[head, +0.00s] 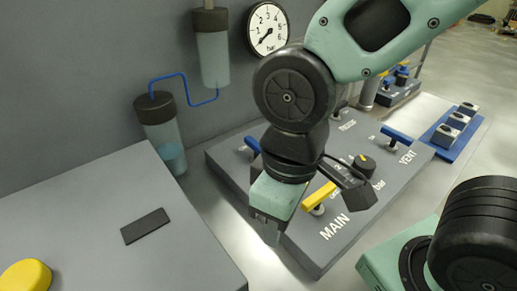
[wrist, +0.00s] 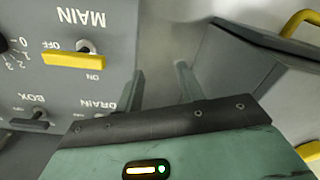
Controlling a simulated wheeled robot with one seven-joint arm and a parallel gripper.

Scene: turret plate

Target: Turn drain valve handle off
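The drain valve sits on the grey valve panel (head: 335,250). In the wrist view its DRAIN lettering (wrist: 97,104) shows upside down beside my gripper, and my gripper's body hides its handle. In the head view a blue handle (head: 252,145) at the panel's back left corner looks like this valve, but its label is hidden behind my arm. My gripper (head: 266,228) points down at the panel's left edge, in front of that blue handle and apart from it. In the wrist view my gripper's fingers (wrist: 160,88) are spread with nothing between them.
The yellow MAIN handle (head: 319,196) is right of my gripper. A blue VENT handle (head: 397,134) and a black knob (head: 363,165) are farther right. A grey box (head: 90,205) with a yellow button (head: 25,276) stands left, across a narrow gap. A gauge (head: 267,28) hangs on the wall.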

